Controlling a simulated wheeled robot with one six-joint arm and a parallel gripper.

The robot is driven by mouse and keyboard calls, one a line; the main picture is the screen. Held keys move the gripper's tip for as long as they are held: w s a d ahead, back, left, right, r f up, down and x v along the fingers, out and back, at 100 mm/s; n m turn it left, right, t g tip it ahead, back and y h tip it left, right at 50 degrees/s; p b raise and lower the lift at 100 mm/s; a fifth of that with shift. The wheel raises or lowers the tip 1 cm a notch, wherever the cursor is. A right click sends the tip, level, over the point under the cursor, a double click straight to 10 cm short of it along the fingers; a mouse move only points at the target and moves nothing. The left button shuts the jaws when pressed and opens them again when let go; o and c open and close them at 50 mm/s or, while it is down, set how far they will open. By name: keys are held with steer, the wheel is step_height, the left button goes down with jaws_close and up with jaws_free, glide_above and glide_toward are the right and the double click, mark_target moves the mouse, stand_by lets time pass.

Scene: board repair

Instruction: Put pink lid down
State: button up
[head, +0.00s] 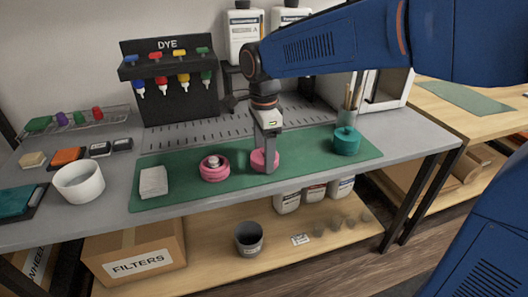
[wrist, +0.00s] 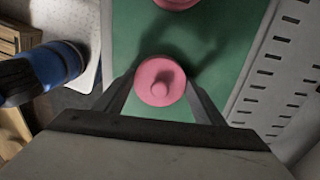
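The pink lid (head: 258,160) is round with a small knob on top. In the wrist view the lid (wrist: 160,90) sits between my two fingers, whose tips meet its sides. My gripper (head: 268,165) points down over the green mat (head: 310,160), shut on the lid. The lid is at or just above the mat; I cannot tell whether it touches. A pink round container (head: 214,174) with a greyish top stands on the mat to the left of the lid. Its pink edge also shows at the top of the wrist view (wrist: 175,3).
A white block (head: 153,182) and a white bowl (head: 79,184) are at the left. A teal pot (head: 346,142) with a knob is on the mat's right. A black dye rack (head: 175,95) stands behind. Bare mat lies between the lid and the teal pot.

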steer(key=shift+o, duration=1.4)
steer(key=shift+r, duration=0.1)
step_height(320, 180, up, 12)
steer(key=s+d+f+n+t, duration=0.1)
steer(key=s+d+f+n, duration=0.2)
steer(key=s+d, duration=0.3)
steer(key=s+d+f+n+t, duration=0.1)
steer(key=s+d+f+n, duration=0.2)
steer(key=d, duration=0.6)
steer(key=s+d+f+n+t, duration=0.1)
steer(key=s+d+f+n, duration=0.1)
steer(key=s+d+n, duration=0.4)
steer(key=s+d+f+n+t, duration=0.1)
steer(key=s+d+f+n, duration=0.1)
steer(key=s+d+f, duration=0.3)
step_height(320, 180, down, 2)
steer(key=shift+s+d+f+n+t, duration=0.1)
steer(key=shift+s+d+n+t, duration=0.25)
steer(key=shift+d, duration=0.25)
